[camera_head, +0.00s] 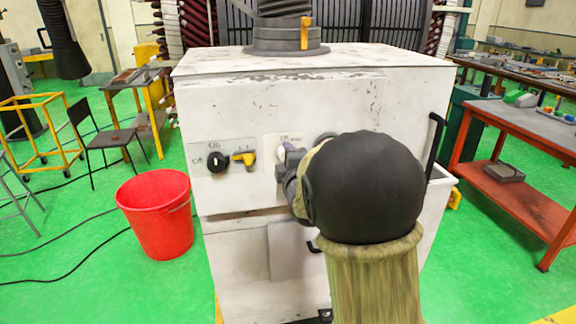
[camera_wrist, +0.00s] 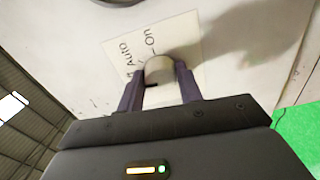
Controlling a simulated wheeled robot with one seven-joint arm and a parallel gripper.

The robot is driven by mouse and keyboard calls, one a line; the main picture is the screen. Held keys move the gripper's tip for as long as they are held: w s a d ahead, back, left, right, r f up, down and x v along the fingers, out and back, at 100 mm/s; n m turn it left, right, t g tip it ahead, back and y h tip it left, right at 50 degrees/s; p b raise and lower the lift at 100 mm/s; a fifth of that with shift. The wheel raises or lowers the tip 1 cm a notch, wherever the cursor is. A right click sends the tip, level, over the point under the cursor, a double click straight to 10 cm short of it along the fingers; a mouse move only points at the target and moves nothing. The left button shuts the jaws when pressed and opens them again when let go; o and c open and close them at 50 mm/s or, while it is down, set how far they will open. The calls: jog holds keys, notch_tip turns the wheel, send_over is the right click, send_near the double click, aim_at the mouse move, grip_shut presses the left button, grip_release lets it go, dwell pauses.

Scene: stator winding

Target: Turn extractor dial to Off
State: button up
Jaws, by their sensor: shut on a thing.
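The extractor dial is a pale round knob (camera_wrist: 158,70) on a cream label plate (camera_wrist: 118,52) in the wrist view. The words "Auto" and "On" show on the plate; the rest of the lettering is hidden behind my gripper. My gripper (camera_wrist: 160,82) has one finger on each side of the knob and is shut on it. In the head view the dial (camera_head: 282,150) shows partly, with my gripper (camera_head: 286,158) at it and my dark wrist covering the area to the right. The white extractor cabinet (camera_head: 230,105) carries the dial on its front.
A black knob (camera_head: 216,162) and a yellow handle (camera_head: 244,158) sit on a grey plate left of the dial. A black handle (camera_head: 434,145) stands out at the cabinet's right. A red bucket (camera_head: 160,215) stands on the green floor at left, and a red-framed bench (camera_head: 520,135) is at right.

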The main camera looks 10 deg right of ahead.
jog(key=shift+f+n, duration=0.1)
jog(key=shift+n, duration=0.4)
jog(key=o, duration=1)
jog(key=shift+s+b, duration=0.1)
jog(key=shift+b, duration=0.2)
jog(key=s+b, duration=0.3)
jog(key=s, duration=1.4)
jog(key=shift+s, duration=0.15)
jog(key=s+f+m+g+p, duration=0.3)
jog(key=s+f+m+g, duration=0.1)
jog(key=m+g, duration=0.1)
jog(key=s+f+m+g+p, duration=0.4)
jog(key=f+m+g, duration=0.1)
jog(key=m, duration=0.2)
jog(key=s+f+m+g+p, duration=0.3)
jog(key=s+f+m+g, duration=0.1)
jog(key=m+g, duration=0.1)
jog(key=shift+s+a+f+m, duration=0.15)
jog(key=shift+f+m, duration=0.25)
jog(key=shift+m, duration=0.2)
